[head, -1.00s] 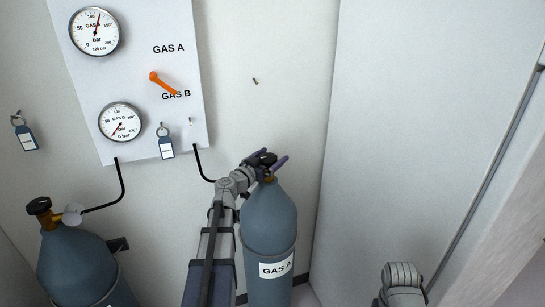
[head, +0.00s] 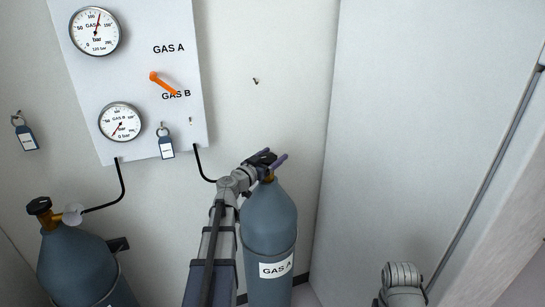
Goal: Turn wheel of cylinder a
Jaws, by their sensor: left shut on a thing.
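Cylinder A (head: 268,225) is a blue-grey gas bottle with a white "GAS A" label, standing upright against the wall right of centre. Its dark wheel (head: 263,158) is on top, above a brass valve. My left arm comes up from below and hides part of the cylinder's left side and valve. My right gripper is not in view; only a grey link of my right arm shows at the bottom right.
A second cylinder (head: 75,265) with a dark wheel (head: 39,206) stands at the lower left. A panel (head: 140,75) carries two gauges, an orange lever (head: 163,83) and GAS A and GAS B lettering. Blue tags (head: 166,149) hang on hooks. The wall right of cylinder A is bare.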

